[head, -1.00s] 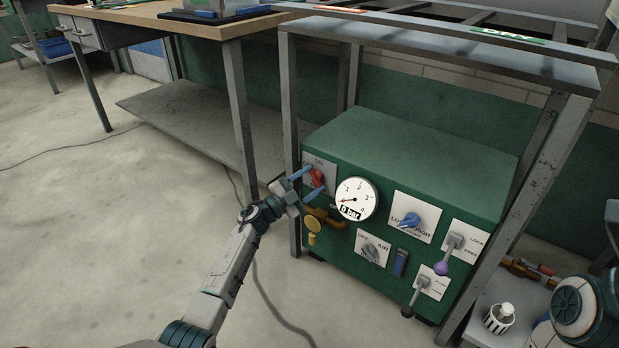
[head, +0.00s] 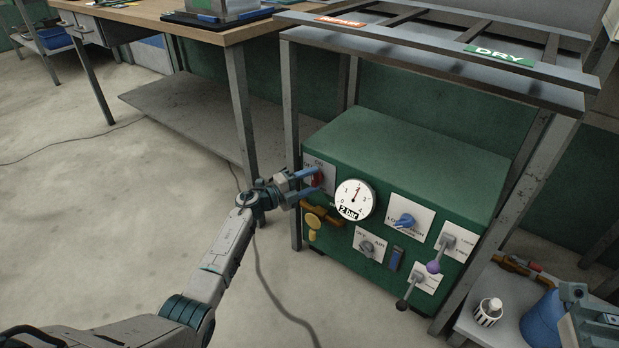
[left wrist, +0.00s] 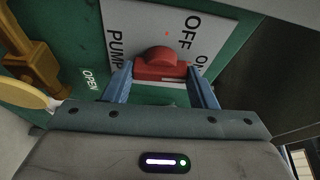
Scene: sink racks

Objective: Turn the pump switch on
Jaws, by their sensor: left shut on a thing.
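The red pump switch knob (head: 317,179) is on a light plate at the upper left of the green machine's front. In the left wrist view, the knob (left wrist: 160,68) sits between my two blue fingers, on a plate (left wrist: 130,20) lettered PUMP, OFF and ON. My left gripper (head: 312,181) is shut on the knob; it also shows in the left wrist view (left wrist: 162,85). The knob's exact pointing is hard to read. The round gauge (head: 355,198) beside it reads 2 bar.
A brass valve with a yellow handle (head: 314,224) is just below the switch. A blue knob (head: 405,221) and levers, one purple-tipped (head: 433,267), are to the right. The rack's steel leg (head: 292,140) stands close left of the machine. Open floor (head: 130,230) lies left.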

